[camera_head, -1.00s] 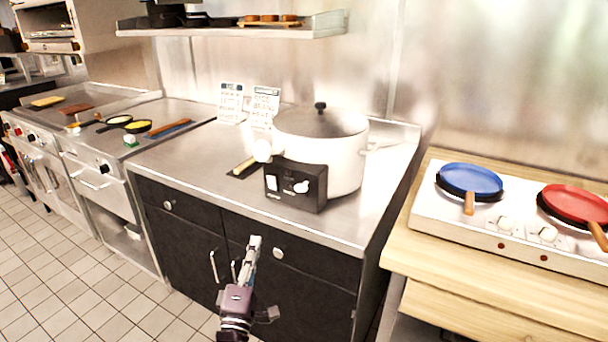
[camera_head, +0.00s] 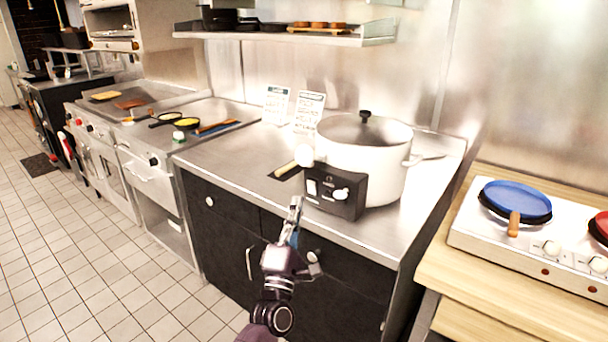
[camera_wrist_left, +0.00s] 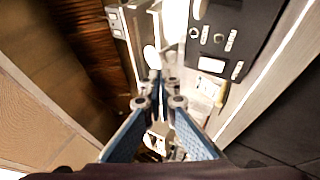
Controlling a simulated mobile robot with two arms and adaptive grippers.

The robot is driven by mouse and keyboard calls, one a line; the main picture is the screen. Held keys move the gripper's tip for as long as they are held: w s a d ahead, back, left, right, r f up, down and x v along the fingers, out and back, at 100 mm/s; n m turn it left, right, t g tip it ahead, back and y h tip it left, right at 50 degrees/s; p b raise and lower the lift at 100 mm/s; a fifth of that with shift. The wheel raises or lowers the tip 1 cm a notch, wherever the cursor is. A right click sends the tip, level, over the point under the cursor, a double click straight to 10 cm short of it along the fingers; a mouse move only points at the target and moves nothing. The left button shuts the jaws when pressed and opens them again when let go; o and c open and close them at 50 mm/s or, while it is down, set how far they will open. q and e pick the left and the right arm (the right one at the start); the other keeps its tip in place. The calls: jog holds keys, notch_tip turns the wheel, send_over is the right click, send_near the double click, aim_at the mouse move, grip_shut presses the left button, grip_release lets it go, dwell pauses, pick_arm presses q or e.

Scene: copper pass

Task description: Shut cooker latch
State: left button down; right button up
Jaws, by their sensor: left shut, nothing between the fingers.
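The cooker (camera_head: 385,165) is a large white pot with a grey lid (camera_head: 362,130) and black top knob. It stands on a steel counter. A black control box (camera_head: 335,192) with a white switch and a white knob is on its front. A white rounded part (camera_head: 304,156) shows at the box's upper left; I cannot tell whether it is the latch. My left gripper (camera_head: 296,204) is shut and empty, just in front of the counter edge, left of and below the box. In the left wrist view its fingertips (camera_wrist_left: 157,86) meet with nothing between them. My right gripper is not in view.
The steel counter (camera_head: 225,158) is mostly bare left of the cooker. Two printed cards (camera_head: 277,104) stand behind. A blue pan (camera_head: 516,200) is on a hob to the right. A shelf (camera_head: 300,38) hangs above. Dark cabinet doors (camera_head: 225,235) lie below the counter.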

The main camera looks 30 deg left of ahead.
aim_at(311, 156)
pick_arm(q)
jog(key=x, duration=0.9)
